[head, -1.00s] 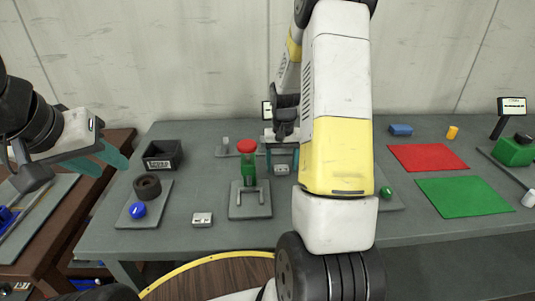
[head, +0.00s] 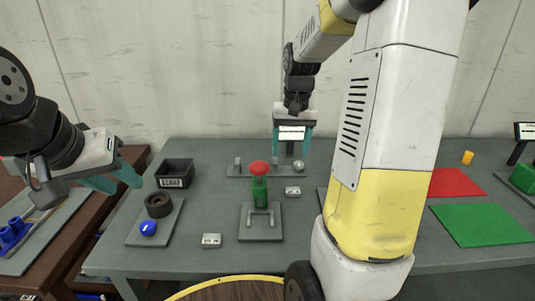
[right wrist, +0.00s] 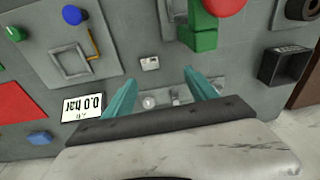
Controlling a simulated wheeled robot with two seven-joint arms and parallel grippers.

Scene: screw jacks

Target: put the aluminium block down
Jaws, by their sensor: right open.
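A small silver-grey aluminium block (head: 292,191) rests on the grey table, right of the green jack with a red top (head: 259,180). It also shows in the right wrist view (right wrist: 149,63), beyond and between the fingertips but apart from them. A second similar small block (head: 211,240) lies nearer the front edge. My right gripper (head: 291,149) is open and empty, raised above the back of the table; its teal fingers are spread in the right wrist view (right wrist: 155,82). My left gripper (head: 113,176) hangs at the left, fingers apart, nothing seen between them.
A grey rail plate with pegs (head: 242,171) lies behind the jack. My right arm hides the table's centre right.

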